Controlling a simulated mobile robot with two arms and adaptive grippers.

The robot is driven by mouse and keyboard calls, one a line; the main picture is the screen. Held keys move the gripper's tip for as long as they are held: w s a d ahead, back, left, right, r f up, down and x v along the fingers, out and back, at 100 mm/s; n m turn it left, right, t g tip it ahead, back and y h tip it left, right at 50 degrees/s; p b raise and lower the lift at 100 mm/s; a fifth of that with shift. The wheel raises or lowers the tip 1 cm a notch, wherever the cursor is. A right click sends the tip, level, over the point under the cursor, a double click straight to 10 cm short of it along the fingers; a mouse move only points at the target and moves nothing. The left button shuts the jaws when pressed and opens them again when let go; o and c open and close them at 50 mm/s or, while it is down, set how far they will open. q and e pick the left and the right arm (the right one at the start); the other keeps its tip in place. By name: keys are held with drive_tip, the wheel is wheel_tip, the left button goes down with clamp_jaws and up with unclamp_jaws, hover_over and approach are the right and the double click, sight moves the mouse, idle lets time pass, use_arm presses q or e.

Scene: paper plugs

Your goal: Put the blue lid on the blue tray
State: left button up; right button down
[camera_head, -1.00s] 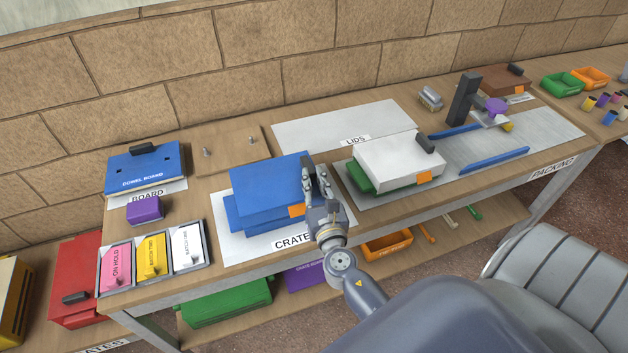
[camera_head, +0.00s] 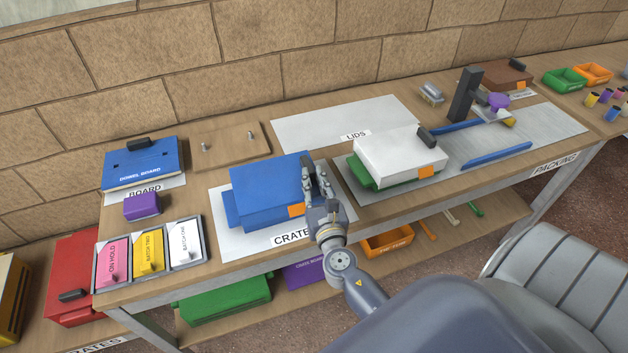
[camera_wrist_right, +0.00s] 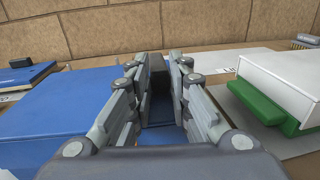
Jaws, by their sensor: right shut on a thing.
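The blue lid (camera_head: 268,185), with an orange tag on its front, is over the blue tray (camera_head: 231,212) on the crates mat. The tray's ledge shows at the lid's left; I cannot tell whether the lid is seated. My right gripper (camera_head: 315,172) is at the lid's right edge, shut on its handle, which the fingers mostly hide. In the right wrist view, the gripper (camera_wrist_right: 166,62) has a dark piece between its fingers, and the blue lid (camera_wrist_right: 60,110) fills the left. My left gripper is not in view.
A white lid (camera_head: 393,153) sits on a green tray (camera_head: 361,174) to the right. The lids mat (camera_head: 335,122) behind is bare. A board with two pegs (camera_head: 230,148), a purple block (camera_head: 142,206) and a card tray (camera_head: 205,262) stand to the left.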

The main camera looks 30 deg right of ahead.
drive_tip(key=c, duration=1.4)
unclamp_jaws()
drive_tip(key=v, duration=1.2)
